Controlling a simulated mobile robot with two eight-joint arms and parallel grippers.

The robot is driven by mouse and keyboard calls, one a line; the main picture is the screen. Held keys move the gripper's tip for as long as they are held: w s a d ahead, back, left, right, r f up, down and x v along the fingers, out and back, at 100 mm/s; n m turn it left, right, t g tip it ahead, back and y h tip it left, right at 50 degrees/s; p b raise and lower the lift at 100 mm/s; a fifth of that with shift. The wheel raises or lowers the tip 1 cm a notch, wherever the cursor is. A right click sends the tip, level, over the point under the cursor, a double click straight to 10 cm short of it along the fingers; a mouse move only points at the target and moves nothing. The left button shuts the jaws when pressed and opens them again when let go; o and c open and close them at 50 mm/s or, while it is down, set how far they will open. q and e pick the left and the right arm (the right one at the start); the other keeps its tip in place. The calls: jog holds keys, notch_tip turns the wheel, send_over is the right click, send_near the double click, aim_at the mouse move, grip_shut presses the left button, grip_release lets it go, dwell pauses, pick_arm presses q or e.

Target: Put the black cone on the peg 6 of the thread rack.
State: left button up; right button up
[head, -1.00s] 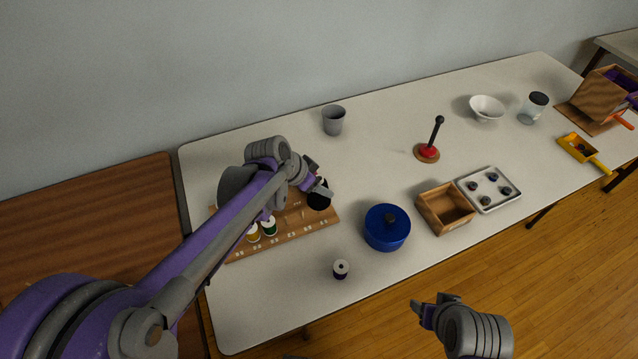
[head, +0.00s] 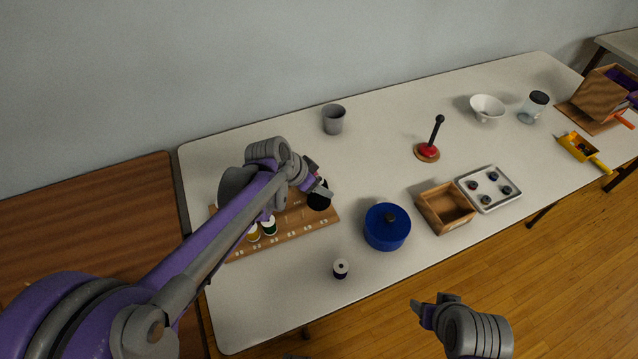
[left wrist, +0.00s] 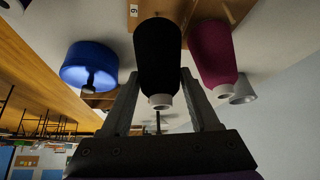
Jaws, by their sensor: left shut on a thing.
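The black cone (head: 319,198) is at the right end of the wooden thread rack (head: 290,237). My left gripper (head: 322,188) is shut on it. In the left wrist view the black cone (left wrist: 158,55) sits between the fingers, close to a number label (left wrist: 134,10) on the rack that reads as 6. Whether its base touches the rack or a peg is inside it is hidden. A magenta cone (left wrist: 212,50) stands beside it on the rack. My right gripper (head: 432,304) is off the table's front edge; its jaw opening is unclear.
A grey cup (head: 333,120) stands behind. A wooden box (head: 446,207) and white tray (head: 489,189) lie further right.

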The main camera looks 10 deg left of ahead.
pick_arm(q)
jog(key=shift+f+b, duration=0.9)
jog(key=shift+f, duration=0.55)
jog(key=shift+f, duration=0.15)
jog(key=o, duration=1.5)
jog(key=p+v, duration=0.1)
jog(key=v, duration=1)
